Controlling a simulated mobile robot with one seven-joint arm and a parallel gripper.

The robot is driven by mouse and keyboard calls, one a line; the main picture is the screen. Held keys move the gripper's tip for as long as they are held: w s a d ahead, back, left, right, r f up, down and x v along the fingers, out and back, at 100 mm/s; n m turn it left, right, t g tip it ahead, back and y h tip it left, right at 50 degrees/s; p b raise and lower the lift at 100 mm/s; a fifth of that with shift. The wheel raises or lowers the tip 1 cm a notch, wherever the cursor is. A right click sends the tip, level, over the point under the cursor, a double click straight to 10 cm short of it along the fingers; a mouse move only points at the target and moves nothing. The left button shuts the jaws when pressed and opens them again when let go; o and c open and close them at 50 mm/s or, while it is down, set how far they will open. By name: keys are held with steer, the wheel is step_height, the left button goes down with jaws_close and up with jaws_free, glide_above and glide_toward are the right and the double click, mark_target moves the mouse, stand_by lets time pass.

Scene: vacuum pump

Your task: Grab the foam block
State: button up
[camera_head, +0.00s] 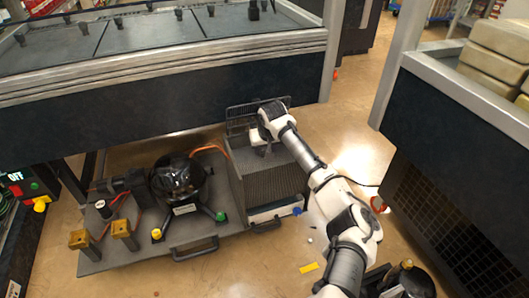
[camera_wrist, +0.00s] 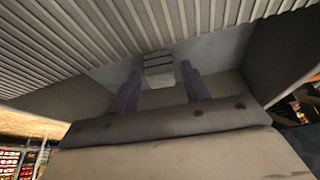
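In the wrist view a small grey block (camera_wrist: 158,70), which looks like the foam block, shows light and dark bands. It lies in a grey compartment below a ribbed surface. My gripper (camera_wrist: 161,73) has its two dark purple fingers apart, one on each side of the block, with a narrow gap on both sides. I cannot tell how far the fingertips reach past it. In the head view my gripper (camera_head: 262,148) is down in the back part of the grey box, and I cannot make out the block there.
Dark cabinets flank the area; a yellow piece (camera_head: 309,268) lies on the floor.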

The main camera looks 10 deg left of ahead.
steer(key=c, duration=0.7)
steer(key=shift+r, duration=0.1)
steer(key=shift+c, duration=0.2)
